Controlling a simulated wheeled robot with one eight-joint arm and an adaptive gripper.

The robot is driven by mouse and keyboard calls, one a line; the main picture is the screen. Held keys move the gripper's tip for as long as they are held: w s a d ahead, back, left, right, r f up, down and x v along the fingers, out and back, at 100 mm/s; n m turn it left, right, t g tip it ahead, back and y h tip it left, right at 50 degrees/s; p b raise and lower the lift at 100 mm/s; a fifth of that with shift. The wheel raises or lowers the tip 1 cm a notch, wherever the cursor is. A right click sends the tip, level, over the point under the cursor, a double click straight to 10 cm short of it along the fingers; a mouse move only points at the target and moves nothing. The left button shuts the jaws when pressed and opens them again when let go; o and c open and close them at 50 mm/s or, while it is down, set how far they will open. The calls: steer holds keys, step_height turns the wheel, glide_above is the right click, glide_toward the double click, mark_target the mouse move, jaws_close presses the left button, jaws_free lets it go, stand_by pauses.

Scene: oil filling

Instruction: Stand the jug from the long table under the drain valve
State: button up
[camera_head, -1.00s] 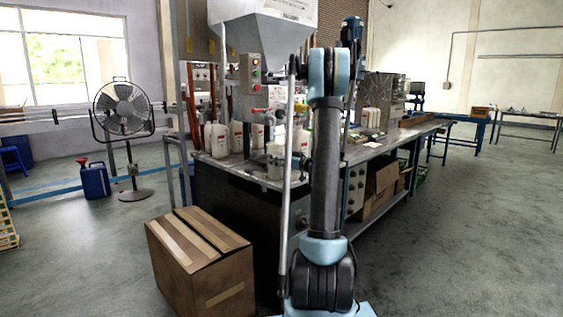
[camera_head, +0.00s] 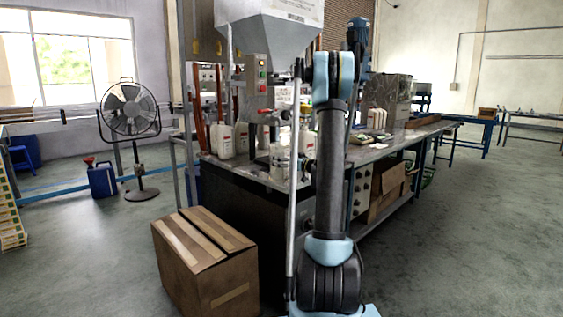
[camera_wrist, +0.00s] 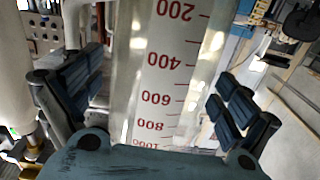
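The jug (camera_wrist: 165,80) is a clear, straight-walled measuring jug with red graduation marks, filling the middle of the wrist view, its numbers upside down. In the head view the jug (camera_head: 279,161) shows as a pale cylinder at the near end of the long table (camera_head: 240,174); my arm hides the gripper there. The drain valve (camera_head: 268,112), with a red handle, is below the steel hopper (camera_head: 265,38). Whether the jug's base touches the table cannot be told.
White bottles (camera_head: 221,140) stand to the left on the table. A control box (camera_head: 256,75) is above them. A cardboard box (camera_head: 205,262) stands on the floor before the table. A fan (camera_head: 130,115) and blue can (camera_head: 101,180) are left. The right floor is clear.

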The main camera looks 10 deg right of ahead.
stand_by(0.3)
steer(key=v, duration=1.1)
steer(key=s+a+f+m+g+h, duration=0.15)
steer(key=s+a+g, duration=0.25)
steer(key=s+a, duration=0.5)
steer(key=s+a+f+g+h, duration=0.15)
steer(key=s+a+g, duration=0.3)
steer(key=s, duration=0.75)
steer(key=s+d+f+m+g+h, duration=0.2)
steer(key=s+f, duration=0.3)
steer(key=s, duration=0.7)
steer(key=s+d+f+m+g+h, duration=0.2)
steer(key=s+d+f+m+h, duration=0.1)
steer(key=s, duration=1)
step_height(320, 180, down, 3)
steer(key=d+h, duration=0.1)
steer(key=h, duration=0.1)
steer(key=shift+s+d+h, duration=0.15)
steer(key=shift+s+h, duration=0.15)
steer(key=shift+f, duration=0.1)
